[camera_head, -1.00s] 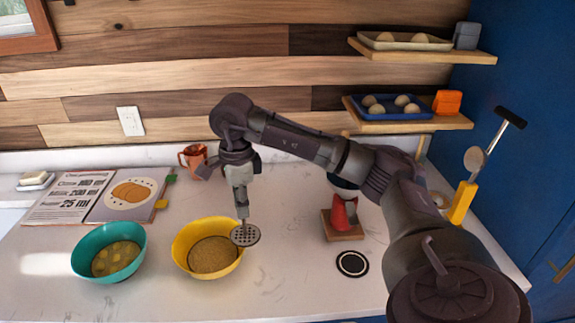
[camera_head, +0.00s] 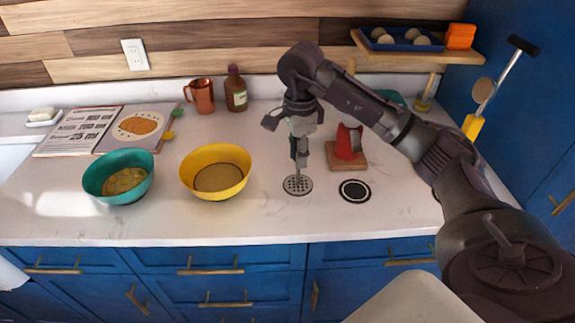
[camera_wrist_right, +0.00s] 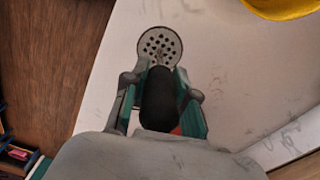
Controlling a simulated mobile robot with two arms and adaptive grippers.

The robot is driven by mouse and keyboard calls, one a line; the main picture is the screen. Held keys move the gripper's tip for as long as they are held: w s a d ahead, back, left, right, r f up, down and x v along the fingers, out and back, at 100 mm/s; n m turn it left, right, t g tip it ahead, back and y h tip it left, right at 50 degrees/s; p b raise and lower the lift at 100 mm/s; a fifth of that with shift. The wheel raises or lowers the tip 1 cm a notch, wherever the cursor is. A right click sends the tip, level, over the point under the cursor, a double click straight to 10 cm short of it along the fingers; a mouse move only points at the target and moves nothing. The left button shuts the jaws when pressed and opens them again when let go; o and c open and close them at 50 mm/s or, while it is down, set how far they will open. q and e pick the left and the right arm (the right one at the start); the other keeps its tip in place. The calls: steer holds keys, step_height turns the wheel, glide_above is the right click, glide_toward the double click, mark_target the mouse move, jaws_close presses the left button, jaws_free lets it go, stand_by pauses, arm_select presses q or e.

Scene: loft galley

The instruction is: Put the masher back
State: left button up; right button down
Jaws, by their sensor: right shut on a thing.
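The masher has a round perforated metal head (camera_head: 298,185) and a black handle, which shows in the right wrist view (camera_wrist_right: 158,100). My right gripper (camera_head: 300,150) is shut on the handle and points down. The masher hangs upright with its head low over the counter, right of the yellow bowl (camera_head: 216,153) and apart from it. I cannot tell whether the head touches the counter. In the right wrist view the handle lies between the fingers, with the head beyond it. My left gripper is not in view.
A black round mat with a white ring (camera_head: 354,190) lies right of the masher. A red item on a wooden base (camera_head: 347,148) stands behind it. A teal bowl (camera_head: 119,177) is at left. A yellow holder (camera_head: 473,127) with utensils is at right. The front counter strip is clear.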

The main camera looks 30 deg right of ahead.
mark_target(287, 181)
steer(key=shift+w+a+f+p, duration=0.2)
steer(key=shift+w+a+f, duration=0.2)
steer(key=shift+w, duration=0.25)
steer(key=shift+w+a+f+p, duration=0.15)
steer(key=shift+w+a+f, duration=0.15)
steer(key=shift+w+f, duration=0.25)
step_height(287, 181, down, 3)
steer(key=shift+p, duration=0.75)
steer(key=shift+w+f, duration=0.1)
steer(key=shift+f, duration=0.35)
steer(key=shift+f, duration=0.1)
steer(key=c, duration=0.9)
jaws_free()
